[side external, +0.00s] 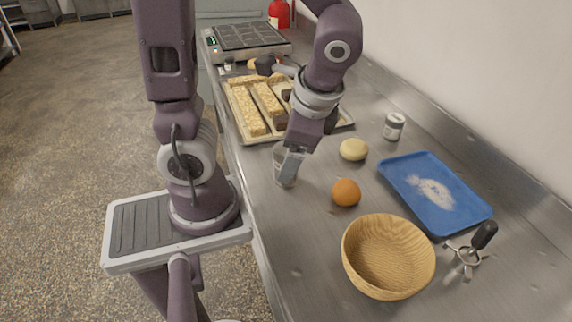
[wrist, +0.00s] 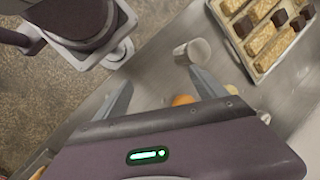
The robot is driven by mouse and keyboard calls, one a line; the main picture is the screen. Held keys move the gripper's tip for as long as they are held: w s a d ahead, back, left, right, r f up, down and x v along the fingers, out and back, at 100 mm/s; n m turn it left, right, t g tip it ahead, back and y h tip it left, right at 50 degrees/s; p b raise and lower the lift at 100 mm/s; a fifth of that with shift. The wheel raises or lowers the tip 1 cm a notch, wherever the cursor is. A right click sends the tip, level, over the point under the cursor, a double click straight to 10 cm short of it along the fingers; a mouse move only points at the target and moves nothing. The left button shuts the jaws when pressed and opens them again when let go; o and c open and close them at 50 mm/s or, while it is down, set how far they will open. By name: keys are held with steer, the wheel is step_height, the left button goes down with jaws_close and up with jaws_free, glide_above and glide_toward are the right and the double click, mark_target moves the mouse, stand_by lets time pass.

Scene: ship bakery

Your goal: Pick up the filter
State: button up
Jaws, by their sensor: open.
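Nothing is plainly marked as the filter. A metal tool with a black handle (side external: 468,256) lies at the right of the counter in the side view and may be a portafilter, but I cannot tell for certain. My gripper (side external: 292,163) is open and points down over the left part of the counter, well to the left of that tool. I see nothing between the fingers.
A baking tray (side external: 240,112) of bars lies behind my gripper. A wall borders the right.

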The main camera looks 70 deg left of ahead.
steer(key=w+a+f+m+y, duration=0.1)
steer(key=a+f+m+y, duration=0.1)
steer(key=f+m+y, duration=0.1)
steer(key=w+a+f+m+y, duration=0.2)
steer(key=f+m+y, duration=0.1)
steer(key=f+m, duration=0.1)
steer(key=w+a+f+m+y, duration=0.1)
steer(key=a+f+m+y, duration=0.1)
steer(key=f+m+y, duration=0.1)
steer(key=shift+w+a+f+m+g, duration=0.15)
steer(key=shift+a+f+m+g, duration=0.1)
steer(key=shift+f, duration=0.15)
steer(key=shift+w+a+f+m+g, duration=0.15)
steer(key=shift+f+m, duration=0.1)
steer(key=shift+f, duration=0.15)
steer(key=x, duration=0.7)
steer(key=shift+s+r, duration=0.15)
jaws_close()
